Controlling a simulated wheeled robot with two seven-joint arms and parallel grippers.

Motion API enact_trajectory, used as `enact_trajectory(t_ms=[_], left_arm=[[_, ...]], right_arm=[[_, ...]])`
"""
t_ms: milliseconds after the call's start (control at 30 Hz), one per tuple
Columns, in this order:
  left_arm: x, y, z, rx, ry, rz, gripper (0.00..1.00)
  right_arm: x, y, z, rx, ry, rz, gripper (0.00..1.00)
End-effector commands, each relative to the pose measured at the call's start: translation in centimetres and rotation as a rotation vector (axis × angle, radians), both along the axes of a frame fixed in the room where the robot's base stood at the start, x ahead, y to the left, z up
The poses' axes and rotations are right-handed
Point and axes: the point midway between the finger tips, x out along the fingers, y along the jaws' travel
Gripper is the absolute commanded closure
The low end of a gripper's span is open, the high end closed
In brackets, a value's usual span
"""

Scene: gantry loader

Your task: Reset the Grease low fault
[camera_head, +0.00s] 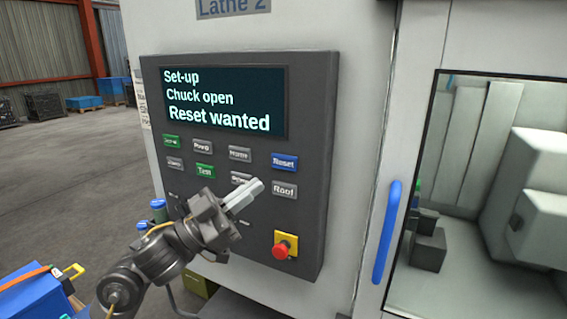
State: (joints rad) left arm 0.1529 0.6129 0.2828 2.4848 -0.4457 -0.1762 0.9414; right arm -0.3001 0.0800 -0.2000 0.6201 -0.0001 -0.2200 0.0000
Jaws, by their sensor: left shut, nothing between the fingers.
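The control panel (300,130) of Lathe 2 is dark grey, and its screen (225,103) reads "Set-up", "Chuck open", "Reset wanted". No text about grease shows on it. The blue Reset button (285,162) is at the right of the upper button row. Below it is a grey button (285,190) that seems to read "Roof". My left gripper (257,188) is shut and empty in front of the panel, below and left of Reset, and covers some lower buttons. I cannot tell if it touches the panel. My right gripper is not in view.
A red emergency stop (282,248) on a yellow plate is at the panel's lower right. A blue door handle (387,232) stands right of the panel beside the lathe window. A blue box (35,295) is at the lower left. Open floor lies left.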

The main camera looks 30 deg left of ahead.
Motion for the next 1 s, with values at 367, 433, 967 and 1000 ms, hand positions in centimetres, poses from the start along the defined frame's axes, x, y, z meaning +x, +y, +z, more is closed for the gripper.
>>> enact_trajectory(t_ms=[367, 433, 967, 1000], left_arm=[[0.1, 0.0, 0.0, 0.000, -0.001, -0.001, 1.00], [0.5, 0.0, 0.0, 0.000, -0.002, 0.000, 1.00], [6.9, 0.2, 0.1, 0.000, 0.000, 0.000, 1.00], [7.3, 0.2, 0.1, -0.001, 0.001, 0.000, 1.00]], right_arm=[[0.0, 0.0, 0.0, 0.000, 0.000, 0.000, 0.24], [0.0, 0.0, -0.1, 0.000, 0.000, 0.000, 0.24], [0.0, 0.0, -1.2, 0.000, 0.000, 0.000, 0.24], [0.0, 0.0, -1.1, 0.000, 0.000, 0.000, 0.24]])
